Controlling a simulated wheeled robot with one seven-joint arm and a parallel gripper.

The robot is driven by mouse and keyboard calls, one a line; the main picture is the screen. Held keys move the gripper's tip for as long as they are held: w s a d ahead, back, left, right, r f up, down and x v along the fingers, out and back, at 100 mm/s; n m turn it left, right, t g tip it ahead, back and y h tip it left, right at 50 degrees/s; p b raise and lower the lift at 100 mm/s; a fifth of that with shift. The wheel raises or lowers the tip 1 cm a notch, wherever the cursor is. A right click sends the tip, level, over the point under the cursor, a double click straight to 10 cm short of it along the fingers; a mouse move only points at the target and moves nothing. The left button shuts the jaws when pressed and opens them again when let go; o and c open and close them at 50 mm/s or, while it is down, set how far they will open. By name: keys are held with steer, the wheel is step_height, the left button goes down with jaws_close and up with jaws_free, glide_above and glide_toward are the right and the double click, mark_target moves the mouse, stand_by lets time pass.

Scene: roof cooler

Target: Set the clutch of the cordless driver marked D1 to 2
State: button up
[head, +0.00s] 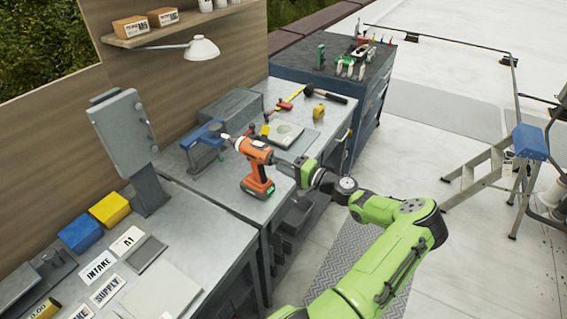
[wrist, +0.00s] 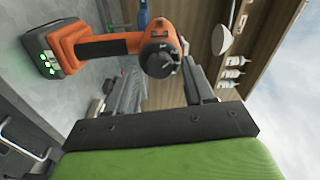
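The orange and black cordless driver (head: 256,165) stands upright on its battery near the front edge of the workbench. No D1 mark or clutch number is readable.
A blue vise (head: 205,137) is left of the driver. A hammer (head: 326,94) and a yellow tape measure (head: 319,111) lie behind on the bench. A grey panel on a stand (head: 123,132) rises at left. A stepladder (head: 497,170) stands on the open floor at right.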

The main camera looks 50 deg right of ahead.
steer(key=s, duration=0.8)
steer(key=s+b, duration=0.1)
steer(key=s, duration=0.6)
steer(key=shift+s+d, duration=0.2)
steer(key=shift+s, duration=0.2)
